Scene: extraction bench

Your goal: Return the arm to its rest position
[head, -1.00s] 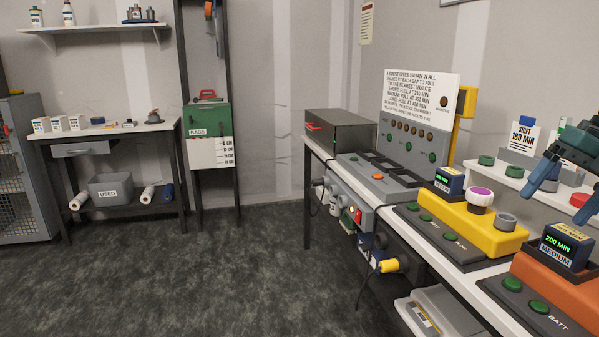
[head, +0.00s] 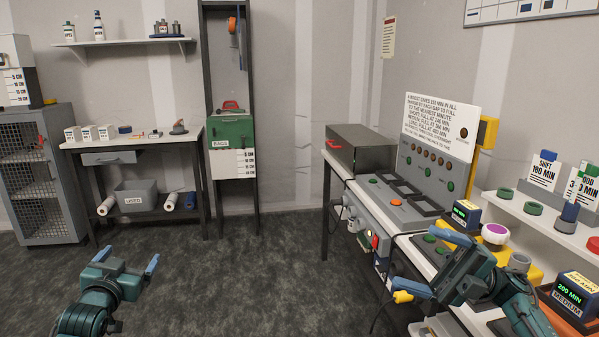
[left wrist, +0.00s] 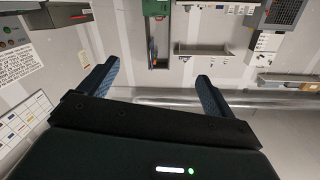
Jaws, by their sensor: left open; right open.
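My left gripper (head: 126,262) is low at the left of the head view, over the dark floor. Its two blue fingers are apart with nothing between them. In the left wrist view its fingers (left wrist: 157,80) are also spread and empty. My right gripper (head: 415,258) is at the front edge of the right-hand bench, with its forearm coming from the lower right. Its blue fingers are apart and I see nothing held. It hides part of the yellow charger (head: 535,274) and the bench front.
The right bench carries a grey box (head: 362,150), an instruction board (head: 440,127), a dark battery (head: 466,215) and a battery marked MEDIUM (head: 571,298). A yellow-tipped plug (head: 403,296) hangs by the bench front. Open floor (head: 240,285) lies between my arms.

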